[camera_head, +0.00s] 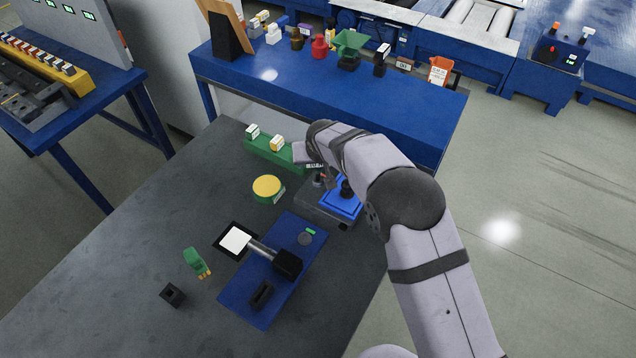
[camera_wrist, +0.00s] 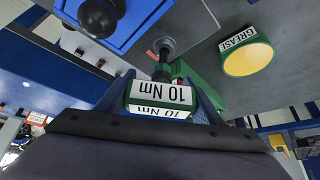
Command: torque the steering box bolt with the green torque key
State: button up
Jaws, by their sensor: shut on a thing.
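In the wrist view my gripper (camera_wrist: 160,100) is shut on a green torque key (camera_wrist: 180,71) with upside-down white 10 Nm labels. The key's dark shaft points away from the jaws to a round grey bolt-like part (camera_wrist: 166,46); I cannot tell whether its tip is seated on it. This part is beside a blue block with a black ball knob (camera_wrist: 100,16). In the head view the blue-topped grey unit (camera_head: 341,204), likely the steering box, stands on the dark table, partly behind my arm.
A green rack (camera_head: 259,151) with white- and yellow-marked items stands behind the unit. A yellow-topped grease tin (camera_head: 267,187) is close to its left. A blue mat (camera_head: 245,307) with a tool lies in front. A green piece (camera_head: 194,262) and a black block (camera_head: 172,295) lie at left.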

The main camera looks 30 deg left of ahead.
jog(key=shift+d+f+m+h+b, duration=0.25)
jog(key=shift+m+b, duration=0.3)
jog(key=shift+b, duration=0.35)
jog(key=shift+d+f+m+h+b, duration=0.1)
jog(key=shift+m+h+b, duration=0.35)
jog(key=shift+b, duration=0.45)
jog(key=shift+f+m+t+b, duration=0.15)
jog(key=shift+m+t+b, duration=0.15)
jog(key=shift+m+b, duration=0.4)
jog(key=shift+b, duration=0.2)
jog(key=shift+m+h+b, duration=0.35)
jog(key=shift+m+h, duration=0.05)
jog(key=shift+m, duration=0.1)
jog(key=shift+d+m+t+h, duration=0.15)
jog(key=shift+m+t+h, duration=0.2)
jog(key=shift+m, duration=0.55)
jog(key=shift+d+r+m+h, duration=0.2)
jog(key=shift+m+h, duration=0.15)
jog(key=shift+m, duration=0.15)
jog(key=shift+m+p, duration=0.3)
jog(key=shift+p, duration=0.2)
jog(key=shift+r+m+h+p, duration=0.1)
jog(key=shift+m+h+p, duration=0.3)
jog(key=shift+m+p, duration=0.15)
